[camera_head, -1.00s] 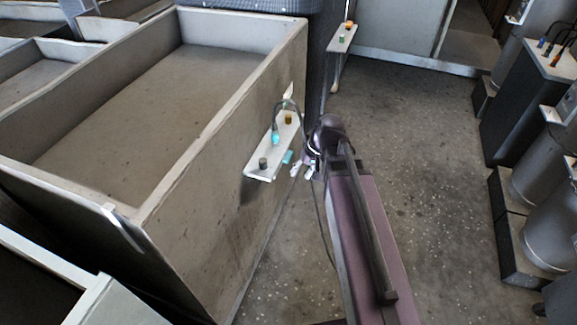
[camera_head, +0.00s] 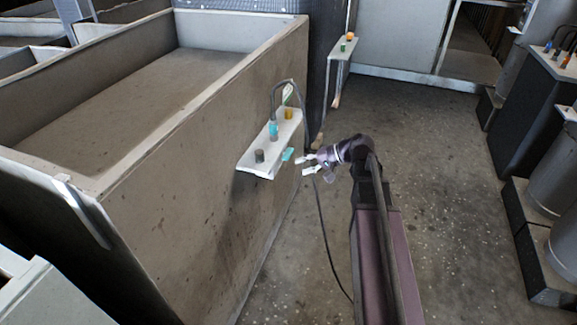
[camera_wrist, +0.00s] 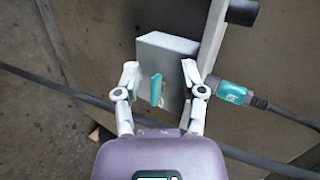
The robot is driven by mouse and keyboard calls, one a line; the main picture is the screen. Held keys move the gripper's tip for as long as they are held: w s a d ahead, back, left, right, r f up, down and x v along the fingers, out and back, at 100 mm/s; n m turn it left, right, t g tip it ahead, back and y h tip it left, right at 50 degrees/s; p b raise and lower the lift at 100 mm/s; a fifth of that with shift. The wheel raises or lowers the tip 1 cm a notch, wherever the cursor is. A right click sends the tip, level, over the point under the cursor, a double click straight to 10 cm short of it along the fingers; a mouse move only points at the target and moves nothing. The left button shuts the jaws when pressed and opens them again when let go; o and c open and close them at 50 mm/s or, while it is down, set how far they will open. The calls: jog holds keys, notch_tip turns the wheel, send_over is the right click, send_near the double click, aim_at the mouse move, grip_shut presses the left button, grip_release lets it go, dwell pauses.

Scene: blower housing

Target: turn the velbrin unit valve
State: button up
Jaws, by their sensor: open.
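A small teal handle (camera_head: 287,154) sits on the front of a white bracket (camera_head: 258,161) fixed to the side of the large tan housing. No readable label names this unit. In the wrist view the teal handle (camera_wrist: 156,90) stands on a grey block (camera_wrist: 168,54), between my two fingers and apart from both. My gripper (camera_head: 304,165) is open and empty, just right of the handle, with its fingers pointing at it. It also shows in the wrist view (camera_wrist: 159,70).
The bracket carries a teal plug (camera_head: 273,130) with a dark cable, a yellow knob (camera_head: 288,113) and a dark knob (camera_head: 259,156). A cable hangs to the floor (camera_head: 330,250). A second bracket (camera_head: 341,50) is farther back. Grey cylinders (camera_head: 555,180) stand right; the floor between is clear.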

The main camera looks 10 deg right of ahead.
aim_at(291, 154)
jog(key=w+d+f+m+t+y+b, duration=0.2)
jog(key=w+d+f+t+y+b, duration=0.2)
jog(key=d+b, duration=0.5)
jog(key=w+f+t+b, duration=0.1)
jog(key=w+b, duration=0.1)
jog(key=b, duration=0.2)
jog(key=shift+d+f+y+b, duration=0.2)
jog(key=shift+y+b, duration=0.1)
jog(key=shift+b, duration=0.05)
jog(key=shift+w+a, duration=0.1)
jog(key=shift+x, duration=6.75)
grip_shut()
